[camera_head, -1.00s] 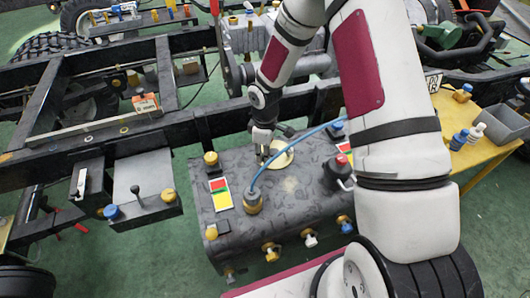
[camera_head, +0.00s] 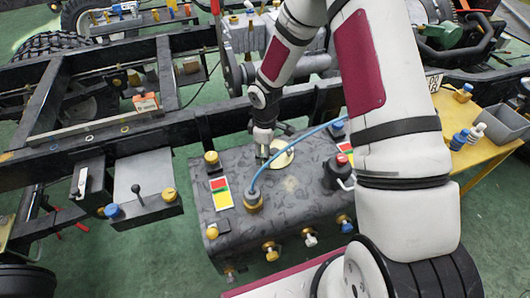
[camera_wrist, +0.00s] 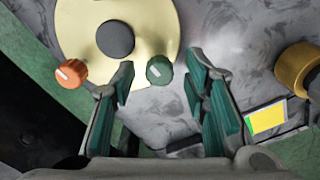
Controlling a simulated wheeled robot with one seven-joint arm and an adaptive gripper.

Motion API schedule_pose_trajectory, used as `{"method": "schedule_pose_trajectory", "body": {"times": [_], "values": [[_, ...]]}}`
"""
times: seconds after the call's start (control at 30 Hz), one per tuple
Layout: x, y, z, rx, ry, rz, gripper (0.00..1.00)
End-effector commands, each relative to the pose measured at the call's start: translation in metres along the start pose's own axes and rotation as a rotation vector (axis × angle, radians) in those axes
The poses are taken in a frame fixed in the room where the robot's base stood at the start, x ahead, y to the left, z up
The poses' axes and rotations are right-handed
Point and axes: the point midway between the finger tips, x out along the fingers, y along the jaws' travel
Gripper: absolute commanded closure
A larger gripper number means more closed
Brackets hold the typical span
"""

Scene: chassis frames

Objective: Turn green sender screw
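The green sender screw (camera_wrist: 159,70) is a small round knob with a pale slot mark. It sits at the lower right rim of a round brass-coloured sender plate (camera_wrist: 75,25), which has a dark round centre. An orange screw (camera_wrist: 71,73) with a similar mark sits at the plate's lower left rim. My gripper (camera_wrist: 160,84) is open, with its green-padded fingers on either side of the green screw in the picture and a visible gap to each side. In the head view my gripper (camera_head: 263,153) points down beside the plate (camera_head: 282,157); the green screw cannot be made out there.
The plate is on a grey mottled tank (camera_head: 300,200). A blue hose (camera_head: 285,145) rises from a brass fitting (camera_head: 253,200) and arches near my gripper. A black-and-red knob (camera_head: 340,170) stands at the right. The dark chassis frame (camera_head: 230,118) runs behind.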

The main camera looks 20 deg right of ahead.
Motion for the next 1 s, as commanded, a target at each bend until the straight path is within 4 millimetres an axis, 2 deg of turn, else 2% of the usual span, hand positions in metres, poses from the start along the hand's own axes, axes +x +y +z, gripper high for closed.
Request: {"method": "schedule_pose_trajectory", "body": {"times": [0.17, 0.27, 0.7, 0.8, 1.0], "values": [[-0.003, 0.001, 0.0, 0.001, 0.0, 0.001, 0.59], [-0.012, 0.001, 0.0, 0.003, 0.001, 0.003, 0.59], [-0.095, 0.001, 0.0, 0.001, 0.001, 0.003, 0.59], [-0.108, 0.001, 0.0, 0.002, 0.001, 0.003, 0.59], [-0.119, 0.0, 0.0, 0.0, 0.0, 0.0, 0.59]]}}
